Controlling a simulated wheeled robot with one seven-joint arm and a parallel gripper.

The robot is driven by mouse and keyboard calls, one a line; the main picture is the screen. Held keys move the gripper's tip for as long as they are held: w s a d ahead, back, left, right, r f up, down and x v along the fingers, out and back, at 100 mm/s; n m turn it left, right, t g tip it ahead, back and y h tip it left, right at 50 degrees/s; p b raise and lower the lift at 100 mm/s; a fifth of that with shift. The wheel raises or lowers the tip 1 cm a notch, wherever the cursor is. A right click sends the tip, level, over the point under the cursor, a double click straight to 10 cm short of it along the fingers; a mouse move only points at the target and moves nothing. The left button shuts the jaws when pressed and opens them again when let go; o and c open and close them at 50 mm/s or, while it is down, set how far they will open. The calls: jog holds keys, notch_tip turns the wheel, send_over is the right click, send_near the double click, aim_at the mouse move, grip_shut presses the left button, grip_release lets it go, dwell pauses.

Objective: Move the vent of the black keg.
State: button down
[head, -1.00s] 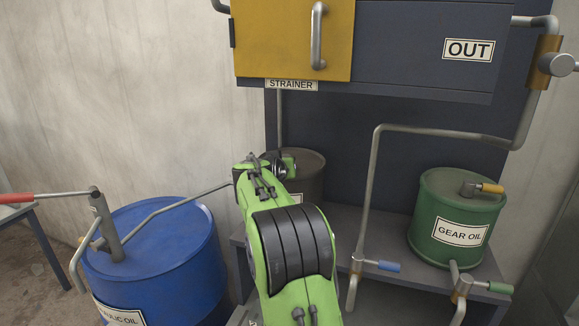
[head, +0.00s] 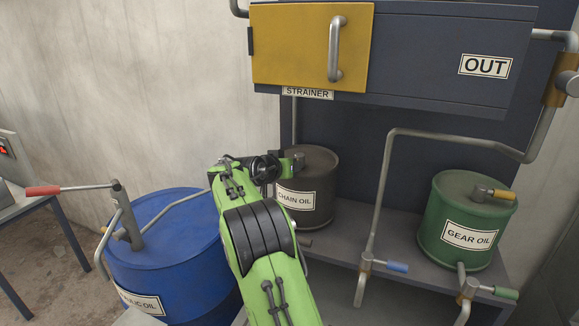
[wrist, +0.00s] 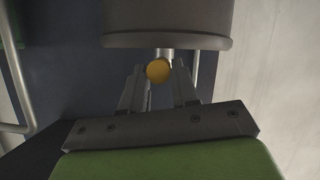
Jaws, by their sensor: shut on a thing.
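The black keg (head: 328,212), labelled CHAIN OIL, stands on the grey shelf in the head view, partly hidden behind my green arm. In the wrist view the dark keg (wrist: 168,25) fills the top. The keg's vent (wrist: 158,70) shows there as a round yellow end on a short metal stem, close to the keg's rim. My gripper (wrist: 159,80) has one finger on each side of the vent and is shut on it. In the head view my gripper (head: 297,162) is at the left edge of the keg's top, and the vent is hidden there.
A blue drum (head: 180,255) with a red-handled pump (head: 75,190) stands at left. A green GEAR OIL keg (head: 466,220) stands at right, with a pipe (head: 385,195) and taps between. The yellow-doored strainer cabinet (head: 312,48) hangs above.

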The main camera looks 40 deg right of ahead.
jog(key=c, duration=1.2)
grip_release()
jog(key=shift+o, duration=1.4)
jog(key=shift+w+d, duration=0.15)
jog(key=b+v, duration=0.1)
jog(key=v, duration=1.5)
jog(key=shift+f, duration=0.1)
